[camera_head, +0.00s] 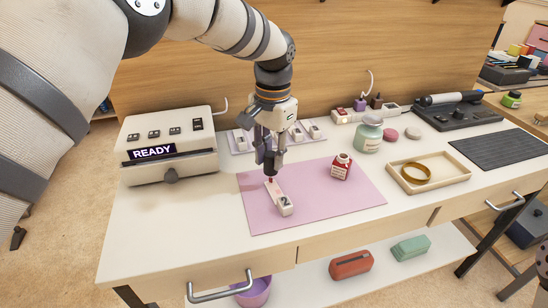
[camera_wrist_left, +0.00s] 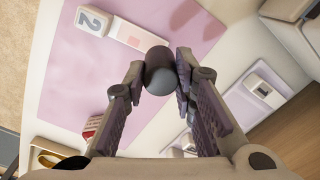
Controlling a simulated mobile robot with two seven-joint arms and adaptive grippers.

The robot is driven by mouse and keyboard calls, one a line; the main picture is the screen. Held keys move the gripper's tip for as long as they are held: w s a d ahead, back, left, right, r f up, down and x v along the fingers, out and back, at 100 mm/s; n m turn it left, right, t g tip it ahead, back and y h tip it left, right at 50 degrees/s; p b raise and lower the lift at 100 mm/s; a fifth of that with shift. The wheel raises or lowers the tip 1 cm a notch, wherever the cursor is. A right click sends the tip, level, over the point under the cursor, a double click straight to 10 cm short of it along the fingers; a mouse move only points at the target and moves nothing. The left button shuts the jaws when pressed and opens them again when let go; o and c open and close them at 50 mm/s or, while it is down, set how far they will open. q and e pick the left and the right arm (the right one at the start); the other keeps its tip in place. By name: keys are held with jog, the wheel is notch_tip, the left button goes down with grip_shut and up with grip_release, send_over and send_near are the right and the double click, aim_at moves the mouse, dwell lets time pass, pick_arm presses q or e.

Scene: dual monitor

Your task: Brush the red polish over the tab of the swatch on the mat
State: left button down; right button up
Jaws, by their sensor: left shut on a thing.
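My left gripper (camera_head: 270,160) is over the pink mat (camera_head: 310,212) and is shut on a dark brush cap (camera_head: 271,170), which also shows between its fingers in the wrist view (camera_wrist_left: 160,78). The white swatch marked 2 (camera_head: 285,205) lies on the mat below, with its pale pink tab (camera_head: 273,187) toward the gripper. A small red spot shows at the tab's far end, just under the cap; I cannot tell whether the brush touches it. The red polish bottle (camera_head: 341,167) stands on the mat to the right.
A white READY box (camera_head: 170,150) stands left of the mat. A rack of swatches (camera_head: 300,132) lies behind the gripper. A jar (camera_head: 369,134) and a tray with a gold ring (camera_head: 416,174) stand to the right. The table's front left is clear.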

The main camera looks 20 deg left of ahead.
pick_arm(q)
jog(key=shift+r+p, duration=0.5)
jog(key=shift+r, duration=2.55)
